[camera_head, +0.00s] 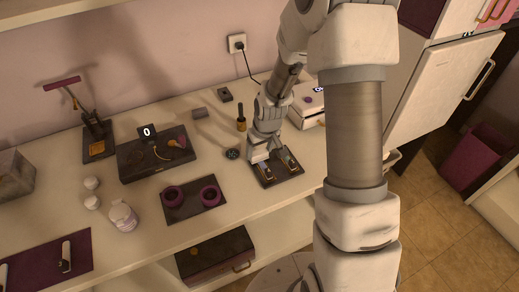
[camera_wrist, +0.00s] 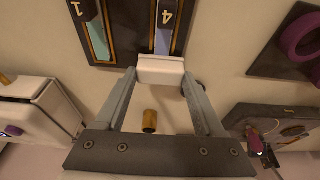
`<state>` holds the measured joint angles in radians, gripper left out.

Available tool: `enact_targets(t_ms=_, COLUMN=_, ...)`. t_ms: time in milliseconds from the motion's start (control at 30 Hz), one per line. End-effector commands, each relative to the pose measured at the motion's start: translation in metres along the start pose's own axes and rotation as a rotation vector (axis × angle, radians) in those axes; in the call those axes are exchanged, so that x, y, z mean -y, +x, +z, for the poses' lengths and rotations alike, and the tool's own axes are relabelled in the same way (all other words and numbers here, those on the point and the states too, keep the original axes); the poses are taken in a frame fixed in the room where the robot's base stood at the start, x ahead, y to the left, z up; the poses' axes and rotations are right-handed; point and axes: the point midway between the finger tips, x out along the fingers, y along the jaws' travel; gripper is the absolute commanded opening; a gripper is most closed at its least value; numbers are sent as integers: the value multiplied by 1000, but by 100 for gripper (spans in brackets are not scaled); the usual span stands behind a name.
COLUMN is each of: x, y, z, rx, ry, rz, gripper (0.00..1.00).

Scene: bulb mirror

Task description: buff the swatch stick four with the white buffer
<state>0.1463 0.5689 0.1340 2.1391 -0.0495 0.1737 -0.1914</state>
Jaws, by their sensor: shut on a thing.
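My gripper (camera_head: 260,153) is over the left part of a dark tray (camera_head: 283,182) in the head view. In the wrist view its fingers (camera_wrist: 160,78) are shut on the white buffer (camera_wrist: 160,68), a small pale block. Swatch stick four (camera_wrist: 163,42), a pale blue strip marked 4, lies in a gold-edged slot of the tray. The buffer is at the near end of stick four and hides that end. I cannot tell whether they touch. Stick one (camera_wrist: 97,38), marked 1, lies in the slot to the left.
A mat with two purple rings (camera_head: 209,194) lies left of the tray. A gold-and-black bottle (camera_head: 241,124) and a small dark round thing (camera_head: 232,154) stand behind. A white box (camera_head: 306,110) is at the back right. White jars (camera_head: 122,216) stand further left.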

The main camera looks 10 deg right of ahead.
Motion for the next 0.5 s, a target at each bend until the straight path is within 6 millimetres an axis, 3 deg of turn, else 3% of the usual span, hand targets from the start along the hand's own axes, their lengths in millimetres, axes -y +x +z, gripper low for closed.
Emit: enact_targets(t_ms=500, x=0, y=2, z=6, rx=1, ry=0, rz=0, gripper=26)
